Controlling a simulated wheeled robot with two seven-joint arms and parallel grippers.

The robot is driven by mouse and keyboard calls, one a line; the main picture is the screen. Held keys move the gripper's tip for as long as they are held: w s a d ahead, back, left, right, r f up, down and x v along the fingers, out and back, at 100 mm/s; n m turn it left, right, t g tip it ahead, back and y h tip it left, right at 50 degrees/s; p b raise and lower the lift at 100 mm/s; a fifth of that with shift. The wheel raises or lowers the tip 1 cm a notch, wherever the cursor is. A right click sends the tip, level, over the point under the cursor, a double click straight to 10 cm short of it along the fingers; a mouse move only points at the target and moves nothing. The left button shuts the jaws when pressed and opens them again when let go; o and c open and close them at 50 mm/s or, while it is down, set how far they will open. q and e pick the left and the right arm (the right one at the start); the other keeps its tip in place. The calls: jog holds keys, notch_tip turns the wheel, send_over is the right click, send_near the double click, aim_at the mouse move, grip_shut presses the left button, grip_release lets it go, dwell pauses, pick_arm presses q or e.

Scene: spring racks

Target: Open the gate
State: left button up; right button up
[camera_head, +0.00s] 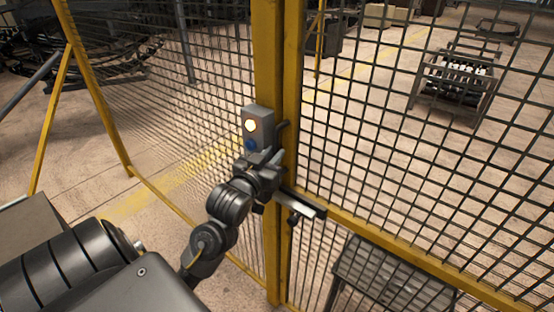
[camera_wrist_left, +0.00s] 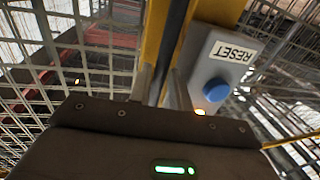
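The gate is a yellow-framed panel of dark wire mesh (camera_head: 400,130), in line with the fence and standing against a yellow post (camera_head: 269,60). In the left wrist view a dark bar (camera_wrist_left: 173,40) runs down between the fingers of my left gripper (camera_wrist_left: 164,88). The fingers are close together; whether they grip the bar is not clear. A grey box (camera_head: 257,118) with a lit lamp, a blue button (camera_wrist_left: 216,90) and a RESET label sits beside the gripper. My right gripper is not in view.
A grey metal bar (camera_head: 305,204) sticks out from the post below my left gripper. More mesh fence (camera_head: 150,90) stands to the left. Beyond the mesh is a rack (camera_head: 455,85) on open floor. A grey mesh-topped thing (camera_head: 390,275) stands low at right.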

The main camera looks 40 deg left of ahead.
pick_arm(q)
jog(key=shift+x, duration=1)
grip_shut()
